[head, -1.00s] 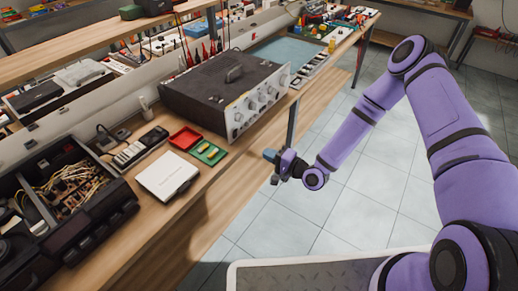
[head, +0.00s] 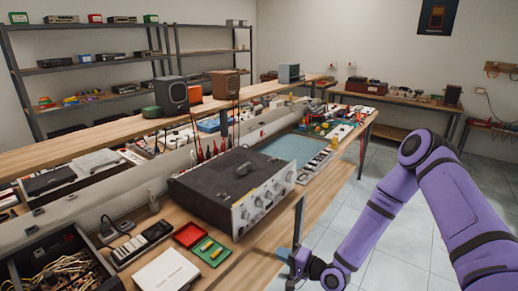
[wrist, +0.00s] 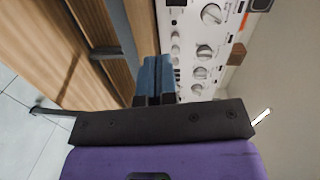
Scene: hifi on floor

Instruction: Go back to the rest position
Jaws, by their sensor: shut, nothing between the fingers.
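My gripper (head: 297,257) hangs low beside the front edge of the workbench in the head view, at the end of my purple arm. In the wrist view the blue fingers of my gripper (wrist: 154,75) are together with nothing between them. The fingers point toward the bench edge and the front panel of a grey instrument (wrist: 205,45). That instrument, a dark-topped box with a knobbed front, also stands on the bench in the head view (head: 230,185).
On the workbench (head: 235,265) are a red tray (head: 187,235), a green tray (head: 212,252), a white box (head: 166,274) and an opened unit with wires (head: 60,270). Shelves (head: 75,68) stand behind. The tiled floor (head: 385,255) at right is clear.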

